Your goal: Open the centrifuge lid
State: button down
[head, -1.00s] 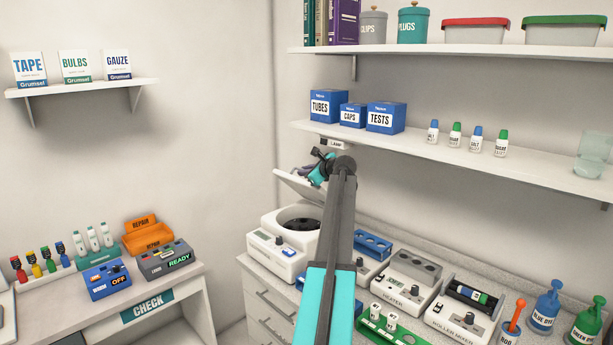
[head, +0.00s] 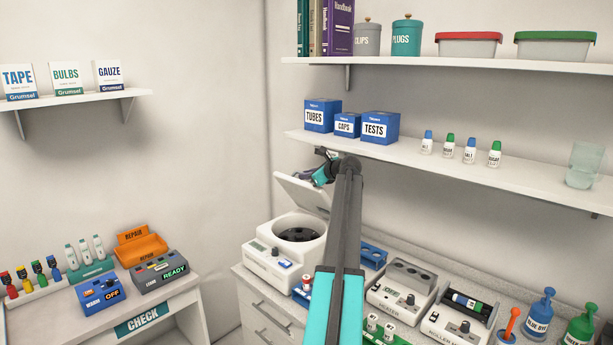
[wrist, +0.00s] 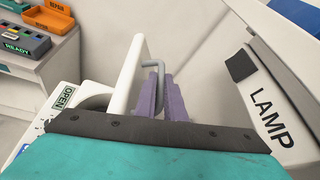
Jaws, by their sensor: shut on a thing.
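The white centrifuge (head: 285,259) stands on the counter left of my arm, with its round dark rotor bowl showing. Its lid (head: 302,194) is raised and tilted up steeply behind the bowl. My gripper (head: 322,176) is at the lid's upper edge, partly hidden behind my own arm in the head view. In the wrist view, the purple fingers of my gripper (wrist: 158,98) are shut on the grey handle (wrist: 153,66) of the white lid (wrist: 126,76). An OPEN label (wrist: 66,97) shows on the centrifuge front.
A LAMP-labelled fixture (wrist: 272,112) is close on the right in the wrist view, under the lower wall shelf (head: 440,168). A side desk (head: 150,318) is at left.

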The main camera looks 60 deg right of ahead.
jog(key=c, duration=2.1)
grip_release()
jog(key=shift+s+f, duration=0.1)
jog(key=shift+f, duration=0.1)
jog(key=b+v, duration=0.4)
jog(key=v, duration=0.9)
jog(key=shift+s+r+b, duration=0.25)
jog(key=shift+s+b, duration=0.1)
jog(key=shift+b, duration=0.05)
